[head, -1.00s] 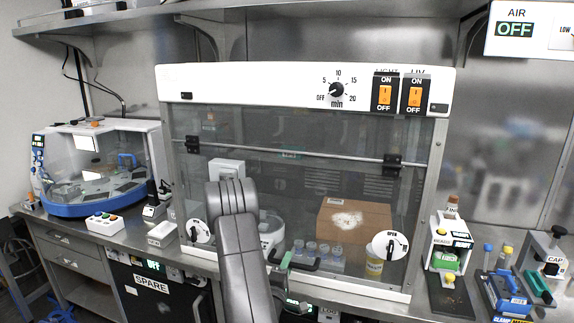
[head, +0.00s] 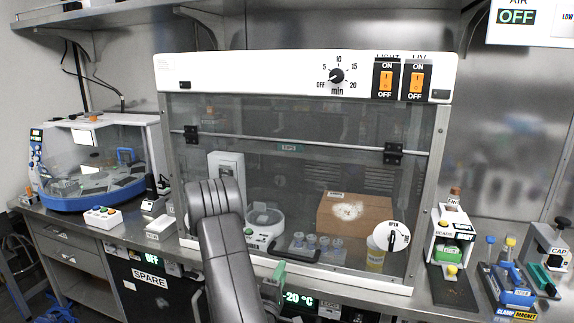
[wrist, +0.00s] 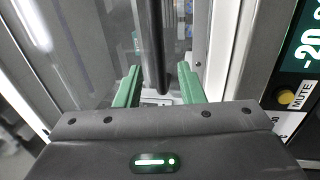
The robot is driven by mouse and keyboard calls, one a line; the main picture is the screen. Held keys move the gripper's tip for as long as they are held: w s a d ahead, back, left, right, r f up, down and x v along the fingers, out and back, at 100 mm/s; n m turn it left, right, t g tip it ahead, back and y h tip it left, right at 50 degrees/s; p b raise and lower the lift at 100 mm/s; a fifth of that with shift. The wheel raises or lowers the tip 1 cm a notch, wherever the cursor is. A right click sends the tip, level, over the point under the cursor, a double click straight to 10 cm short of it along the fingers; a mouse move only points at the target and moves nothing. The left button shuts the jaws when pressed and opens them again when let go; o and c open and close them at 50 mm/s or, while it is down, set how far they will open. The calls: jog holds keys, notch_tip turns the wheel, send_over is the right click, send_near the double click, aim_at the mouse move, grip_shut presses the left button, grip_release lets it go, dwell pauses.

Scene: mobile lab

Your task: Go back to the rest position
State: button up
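My gripper shows in the wrist view (wrist: 160,88) with its two green fingers apart and nothing between them. A dark upright bar lies beyond the fingers in that view. In the head view my grey arm rises in front of the glass cabinet (head: 300,160). A green part of my gripper shows low beside the arm, below the cabinet's front edge, but its fingertips are hard to make out there. The cabinet's clear front is down.
Behind the glass are a cardboard box (head: 355,213), a rack of small vials (head: 316,246) and a white round device (head: 265,225). A blue centrifuge-like machine (head: 92,165) stands left. Button box (head: 103,217), bead dispenser (head: 452,240) and clamp (head: 512,290) stand on the bench.

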jog(key=b+v, duration=0.2)
jog(key=v, duration=0.4)
jog(key=p+x, duration=0.4)
jog(key=x, duration=1)
jog(key=shift+s+r+p, duration=0.1)
jog(key=shift+r+p, duration=0.05)
jog(key=shift+p, duration=0.2)
jog(key=s+a+f+g, duration=0.1)
jog(key=s+a, duration=0.2)
jog(key=s, duration=0.6)
jog(key=s+a, duration=0.3)
jog(key=s, duration=0.5)
jog(key=w+a+f+g+y+b, duration=0.1)
jog(key=w+a+f+y+b, duration=0.6)
jog(key=w+a+b, duration=0.2)
jog(key=shift+a+n+b, duration=0.4)
jog(key=shift+a+b, duration=0.85)
jog(key=shift+b, duration=0.95)
jog(key=shift+w, duration=0.15)
